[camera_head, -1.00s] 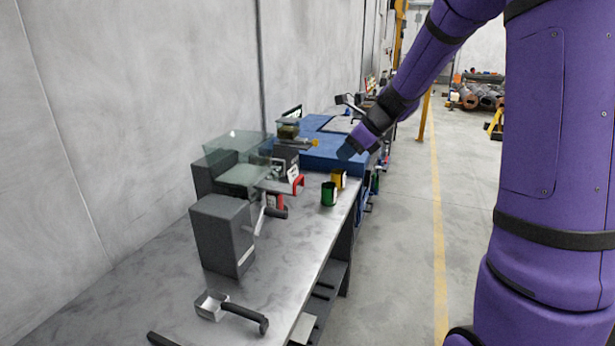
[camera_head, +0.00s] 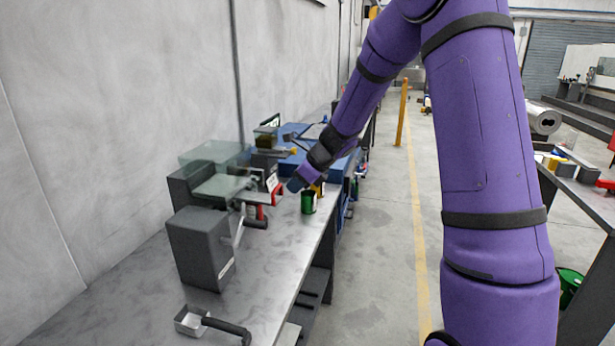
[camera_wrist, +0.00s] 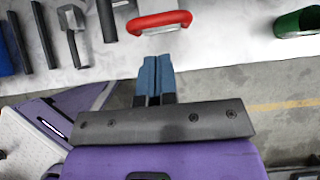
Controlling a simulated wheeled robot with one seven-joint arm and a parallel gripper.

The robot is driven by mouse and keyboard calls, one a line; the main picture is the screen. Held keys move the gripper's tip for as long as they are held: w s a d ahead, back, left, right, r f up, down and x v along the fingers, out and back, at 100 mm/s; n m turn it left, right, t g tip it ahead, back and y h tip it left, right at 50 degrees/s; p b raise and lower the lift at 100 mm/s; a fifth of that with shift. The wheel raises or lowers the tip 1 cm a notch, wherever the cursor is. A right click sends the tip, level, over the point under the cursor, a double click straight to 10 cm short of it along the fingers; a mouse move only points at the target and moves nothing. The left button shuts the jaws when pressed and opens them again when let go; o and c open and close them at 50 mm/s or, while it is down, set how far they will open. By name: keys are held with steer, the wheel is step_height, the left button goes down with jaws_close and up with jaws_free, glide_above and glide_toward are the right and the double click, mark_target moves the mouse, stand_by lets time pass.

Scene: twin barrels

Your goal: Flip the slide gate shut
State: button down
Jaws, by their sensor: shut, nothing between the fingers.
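A red handle (camera_head: 277,194) sits at the front of the machine with clear bins (camera_head: 222,184) on the bench. It seems to belong to the slide gate, but the gate plate itself cannot be made out. The wrist view shows a red handle (camera_wrist: 160,21) lying crosswise just beyond my fingertips, with a gap between. My gripper (camera_wrist: 155,60) has its blue fingers together, empty. In the head view my gripper (camera_head: 295,185) is just right of the red handle, above and beside the green cup (camera_head: 308,204).
A grey box (camera_head: 200,248) stands nearer on the metal bench (camera_head: 110,310). A small scoop with a black handle (camera_head: 228,330) lies at the front. A yellow cup (camera_head: 319,188) is partly hidden behind my gripper. The wrist view shows the green cup (camera_wrist: 298,24) at right.

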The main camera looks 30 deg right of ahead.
mark_target(268, 198)
steer(key=shift+w+a+f, duration=0.25)
steer(key=shift+w+a, duration=0.7)
steer(key=w+a, duration=0.4)
steer(key=shift+w+a, duration=0.3)
steer(key=shift+a, duration=0.05)
steer(key=shift+s+d+r, duration=0.1)
steer(key=shift+s+d, duration=0.1)
steer(key=shift+d, duration=0.1)
steer(key=s+d+f+v, duration=0.1)
steer(key=v, duration=1.1)
steer(key=shift+s, duration=0.3)
steer(key=shift+d+r, duration=0.1)
steer(key=shift+r, duration=0.05)
